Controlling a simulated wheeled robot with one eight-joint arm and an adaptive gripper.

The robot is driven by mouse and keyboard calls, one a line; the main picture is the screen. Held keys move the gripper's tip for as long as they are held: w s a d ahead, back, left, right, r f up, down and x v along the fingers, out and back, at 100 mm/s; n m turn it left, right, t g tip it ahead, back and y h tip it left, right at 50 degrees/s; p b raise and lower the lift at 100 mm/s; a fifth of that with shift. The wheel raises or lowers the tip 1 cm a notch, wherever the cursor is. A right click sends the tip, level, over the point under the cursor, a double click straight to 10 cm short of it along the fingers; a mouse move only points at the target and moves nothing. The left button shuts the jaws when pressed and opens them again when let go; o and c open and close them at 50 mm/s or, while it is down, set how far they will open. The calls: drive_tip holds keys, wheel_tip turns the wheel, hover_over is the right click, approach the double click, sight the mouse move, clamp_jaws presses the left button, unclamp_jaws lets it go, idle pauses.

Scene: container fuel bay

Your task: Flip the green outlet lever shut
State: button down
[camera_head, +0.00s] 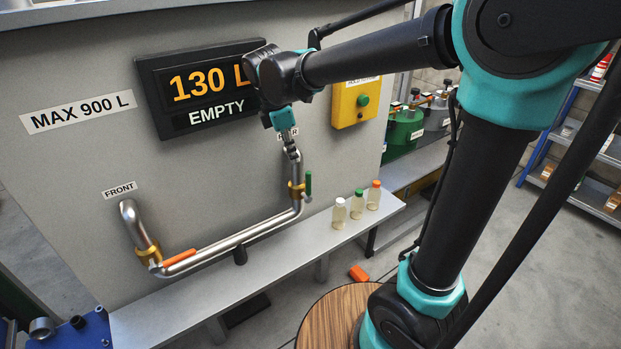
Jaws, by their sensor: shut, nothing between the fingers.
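The green outlet lever (308,184) stands upright, along the right side of the brass valve (296,190) on the rear vertical pipe. An orange lever (180,257) lies along the bottom pipe, at the brass valve (148,251) near the front pipe. My gripper (292,152) is shut and empty. It points down in front of the top of the rear pipe, above the green lever in the picture. I cannot tell whether it touches the pipe. It partly covers the rear label (288,133), and my wrist covers the display's right edge.
The tank's display (200,85) reads 130 L, EMPTY. A yellow box with a green button (362,100) is right of my wrist. Three sample bottles (356,206) stand on the metal ledge (255,262), right of the lever.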

sight(308, 187)
drive_tip(key=shift+a+r+n, duration=0.4)
drive_tip(key=shift+r+n, duration=0.05)
drive_tip(key=shift+n, duration=0.05)
drive_tip(key=s+x, duration=0.1)
drive_tip(key=x, duration=0.9)
drive_tip(key=shift+w, duration=0.5)
drive_tip(key=shift+d, duration=0.15)
drive_tip(key=shift+w+d+r, duration=0.1)
drive_tip(key=shift+w+d, duration=0.05)
drive_tip(key=shift+d, duration=0.05)
